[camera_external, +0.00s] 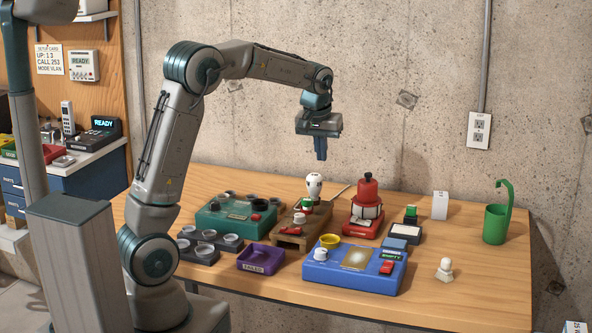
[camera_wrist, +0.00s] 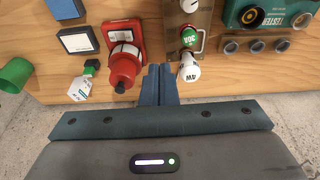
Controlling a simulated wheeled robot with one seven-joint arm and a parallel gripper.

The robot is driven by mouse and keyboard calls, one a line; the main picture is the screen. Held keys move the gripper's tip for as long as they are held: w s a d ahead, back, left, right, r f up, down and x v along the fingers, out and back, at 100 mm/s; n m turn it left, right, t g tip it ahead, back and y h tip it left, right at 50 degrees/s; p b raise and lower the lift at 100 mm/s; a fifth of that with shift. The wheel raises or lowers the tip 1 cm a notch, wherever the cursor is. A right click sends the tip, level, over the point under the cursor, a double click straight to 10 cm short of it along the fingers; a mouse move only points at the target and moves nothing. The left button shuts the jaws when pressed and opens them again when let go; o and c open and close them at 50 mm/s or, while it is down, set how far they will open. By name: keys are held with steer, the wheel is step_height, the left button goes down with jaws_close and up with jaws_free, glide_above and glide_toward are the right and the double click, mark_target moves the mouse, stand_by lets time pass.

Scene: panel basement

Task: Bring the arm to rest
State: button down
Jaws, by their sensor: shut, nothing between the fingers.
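My gripper (camera_external: 320,150) hangs from the raised arm, pointing down above the back part of the wooden table. Its fingers are shut together with nothing between them. In the wrist view the closed fingers (camera_wrist: 159,86) point at the table's back edge, between a red lantern-like device and a white bulb. The gripper is clear of everything below it and touches nothing. My arm is bent, with its elbow high.
Below stand the red device (camera_external: 366,200), white bulb (camera_external: 314,186), green tester (camera_external: 237,216), blue panel (camera_external: 355,266), purple tray (camera_external: 261,257) and green cup (camera_external: 495,224). A concrete wall (camera_external: 420,60) is behind. The table's front right (camera_external: 480,300) is bare.

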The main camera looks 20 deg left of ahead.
steer(key=s+a+r, duration=0.2)
steer(key=s+a, duration=0.5)
steer(key=a, duration=0.3)
steer(key=s+a+f, duration=0.2)
steer(key=s+a, duration=0.3)
steer(key=s, duration=0.4)
steer(key=s+a+f, duration=0.2)
steer(key=s+a, duration=0.4)
steer(key=s, duration=0.3)
steer(key=shift+s+a+f, duration=0.2)
steer(key=shift+s+f, duration=0.15)
